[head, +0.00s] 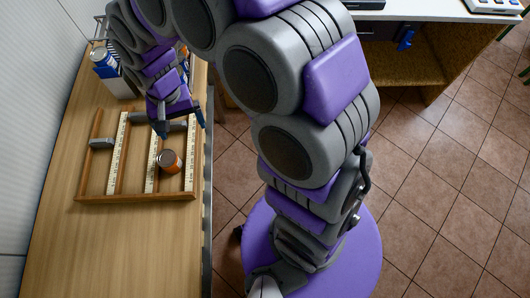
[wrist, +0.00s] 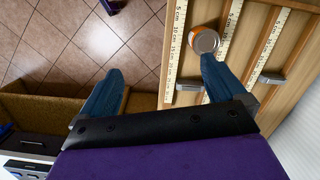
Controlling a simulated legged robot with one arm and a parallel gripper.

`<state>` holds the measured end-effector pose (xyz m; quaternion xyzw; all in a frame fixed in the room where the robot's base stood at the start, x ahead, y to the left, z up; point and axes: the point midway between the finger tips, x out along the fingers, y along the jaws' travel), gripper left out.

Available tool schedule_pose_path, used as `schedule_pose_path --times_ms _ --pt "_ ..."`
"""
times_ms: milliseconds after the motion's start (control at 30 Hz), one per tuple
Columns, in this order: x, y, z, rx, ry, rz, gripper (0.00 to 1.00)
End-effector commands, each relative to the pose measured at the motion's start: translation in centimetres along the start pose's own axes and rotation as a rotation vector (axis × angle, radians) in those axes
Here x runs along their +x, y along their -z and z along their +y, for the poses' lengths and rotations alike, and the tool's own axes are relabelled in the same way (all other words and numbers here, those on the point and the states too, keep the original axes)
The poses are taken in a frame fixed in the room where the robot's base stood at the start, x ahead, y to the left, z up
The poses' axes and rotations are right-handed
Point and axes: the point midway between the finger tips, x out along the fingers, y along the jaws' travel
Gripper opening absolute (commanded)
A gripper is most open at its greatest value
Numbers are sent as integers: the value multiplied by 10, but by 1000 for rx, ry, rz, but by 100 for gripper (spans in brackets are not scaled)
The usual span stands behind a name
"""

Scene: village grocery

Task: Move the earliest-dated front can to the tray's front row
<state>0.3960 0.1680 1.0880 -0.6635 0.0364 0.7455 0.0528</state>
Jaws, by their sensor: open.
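The wooden tray (head: 130,198) lies on the counter, with long lanes divided by white ruler strips. One orange can with a pale metal end (head: 168,161) is in a right-hand lane, towards the tray's near edge; it also shows in the wrist view (wrist: 205,41). No date on it is readable. My gripper (head: 181,127) is open and empty over the tray's far right part. In the wrist view my gripper (wrist: 160,72) has its fingers wide apart, and the can appears just past the right fingertip, not between the fingers.
Two grey blocks sit in the tray, one at left (head: 102,143) and one near my gripper (head: 170,127). Blue-and-white cans (head: 103,58) stand at the counter's far end by a white box. The near counter (head: 110,250) is clear. A desk (head: 430,45) stands across the tiled floor.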

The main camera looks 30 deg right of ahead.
Motion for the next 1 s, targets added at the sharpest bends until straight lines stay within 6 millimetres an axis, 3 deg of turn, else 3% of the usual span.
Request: schedule_pose_path --times_ms 100,300,600,800,1000 --pt "-25 -25 38 -31 -7 -2 97" --pt "-52 -72 94 -76 -22 -5 97" --pt "-68 -157 163 -113 -38 -25 97" --pt "-66 -198 186 -119 -37 -38 97" --pt "-64 -211 191 -123 -35 -42 97"
